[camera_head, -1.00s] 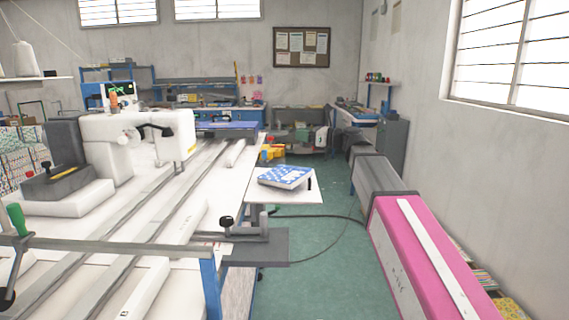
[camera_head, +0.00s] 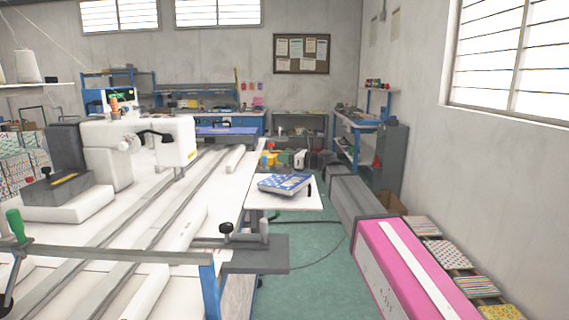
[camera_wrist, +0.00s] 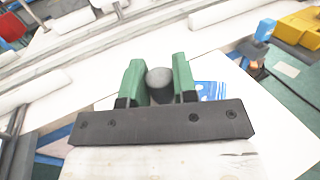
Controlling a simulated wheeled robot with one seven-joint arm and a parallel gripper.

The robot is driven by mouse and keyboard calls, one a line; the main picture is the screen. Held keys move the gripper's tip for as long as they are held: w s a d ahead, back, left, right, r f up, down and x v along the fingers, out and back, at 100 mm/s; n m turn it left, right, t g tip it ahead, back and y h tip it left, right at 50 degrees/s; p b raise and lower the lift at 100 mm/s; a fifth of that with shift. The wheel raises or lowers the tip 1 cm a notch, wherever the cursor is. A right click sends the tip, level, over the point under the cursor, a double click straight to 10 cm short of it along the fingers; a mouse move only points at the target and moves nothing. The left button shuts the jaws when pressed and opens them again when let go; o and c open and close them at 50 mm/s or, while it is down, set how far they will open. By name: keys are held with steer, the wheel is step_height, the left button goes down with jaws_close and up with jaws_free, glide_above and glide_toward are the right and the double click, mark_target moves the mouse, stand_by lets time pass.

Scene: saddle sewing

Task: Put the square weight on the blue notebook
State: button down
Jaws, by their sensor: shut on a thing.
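My gripper (camera_wrist: 158,80) has green fingers, shut on a grey piece with a rounded top (camera_wrist: 159,84) in the wrist view. I take this to be the square weight; its lower part is hidden and a square shape does not show. The blue notebook (camera_head: 285,183), with white marks on its cover, lies on a white side table (camera_head: 300,202) in the head view. A blue and white part of it (camera_wrist: 212,90) shows beyond the right finger in the wrist view, partly hidden by the gripper. The head view does not show the gripper clearly.
The long white machine table (camera_head: 185,235) with rails and a white sewing machine (camera_head: 105,150) fills the left. Yellow things (camera_wrist: 298,30) stand beyond the side table. A metal bar and bracket (camera_head: 255,250) lie close in front of the side table.

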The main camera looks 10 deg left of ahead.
steer(key=shift+f, duration=0.95)
steer(key=shift+f, duration=0.2)
steer(key=c, duration=0.9)
jaws_free()
steer(key=shift+r, duration=0.15)
steer(key=shift+s+d, duration=0.1)
steer(key=shift+d, duration=0.25)
steer(key=s+d, duration=0.1)
steer(key=d, duration=1)
steer(key=shift+s, duration=0.35)
